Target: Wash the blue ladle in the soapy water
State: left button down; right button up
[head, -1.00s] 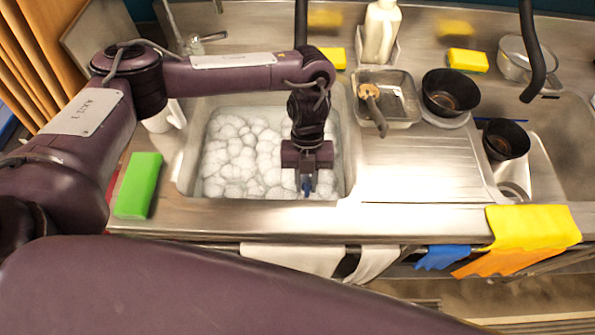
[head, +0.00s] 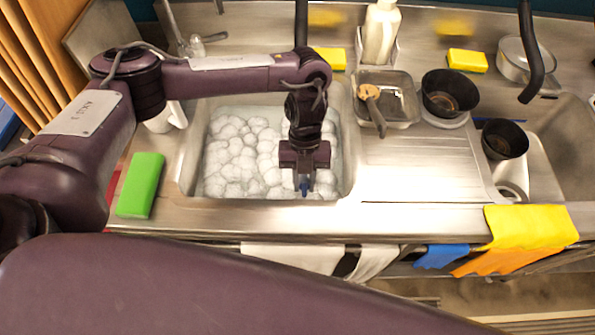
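The soapy water (head: 236,155) fills the left sink basin and is covered with white foam bubbles. My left gripper (head: 304,186) points down over the right part of this basin, near its front wall. A small blue piece (head: 304,188), likely part of the blue ladle, shows between its fingers. The rest of the ladle is hidden by the gripper and foam. The fingers look closed on the blue piece. My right gripper is not in view; only a dark arm link crosses the bottom.
A green block (head: 139,185) lies left of the basin. A metal tray (head: 401,117) with a brush (head: 372,108), black bowls (head: 450,93) and a soap bottle (head: 380,32) stand behind and to the right. Cloths (head: 530,227) hang at the front edge. The ribbed drainboard (head: 425,172) is clear.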

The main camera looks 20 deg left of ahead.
pick_arm(q)
jog(key=shift+d, duration=0.35)
jog(key=shift+s+a+r+p, duration=0.1)
jog(key=shift+a+p, duration=0.2)
jog(key=shift+a, duration=0.25)
jog(key=shift+d, duration=0.55)
jog(key=shift+a, duration=0.15)
jog(key=shift+a+p, duration=0.8)
jog(key=shift+a, duration=1.25)
jog(key=shift+d+b, duration=0.5)
jog(key=shift+d, duration=1.7)
